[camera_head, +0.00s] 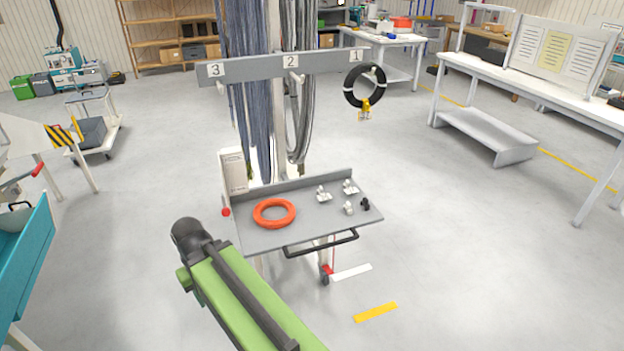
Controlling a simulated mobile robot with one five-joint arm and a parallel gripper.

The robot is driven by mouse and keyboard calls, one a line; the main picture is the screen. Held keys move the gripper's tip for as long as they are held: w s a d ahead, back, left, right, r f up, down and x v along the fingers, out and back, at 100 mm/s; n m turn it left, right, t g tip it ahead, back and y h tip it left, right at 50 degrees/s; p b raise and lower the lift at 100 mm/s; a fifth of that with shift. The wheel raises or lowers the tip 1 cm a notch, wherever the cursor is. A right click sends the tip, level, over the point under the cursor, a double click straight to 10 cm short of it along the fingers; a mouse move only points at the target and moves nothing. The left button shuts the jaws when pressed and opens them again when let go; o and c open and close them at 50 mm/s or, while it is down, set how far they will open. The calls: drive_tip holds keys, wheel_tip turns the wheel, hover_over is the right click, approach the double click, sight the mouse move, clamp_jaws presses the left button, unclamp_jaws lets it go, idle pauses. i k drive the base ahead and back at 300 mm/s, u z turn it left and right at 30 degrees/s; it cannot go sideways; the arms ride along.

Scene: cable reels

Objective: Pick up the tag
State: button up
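I cannot tell for sure which thing is the tag. A flat white strip (352,272) lies on the floor by the cart's front right foot, near a thin red line. A white upright card or box with small print (233,172) stands at the left back of the cart's grey tray. A small yellow piece (365,106) hangs under a black coil (364,86) at hook 1. My green arm link reaches up from the bottom edge, with its dark joint left of the tray. My gripper is not in view.
The grey tray (297,232) has a black handle and holds an orange ring (274,213) and several small fittings (324,194). Cables (248,100) hang behind it from a numbered bar (270,67). A yellow strip (375,312) lies on the open floor. A white bench (540,85) stands right.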

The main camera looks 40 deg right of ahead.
sight(349, 190)
drive_tip(key=u, duration=0.1)
drive_tip(key=i, duration=1.7)
drive_tip(key=z, duration=0.75)
drive_tip(key=k, duration=0.7)
drive_tip(key=z, duration=0.15)
drive_tip(key=i, duration=0.7)
drive_tip(key=u, duration=0.1)
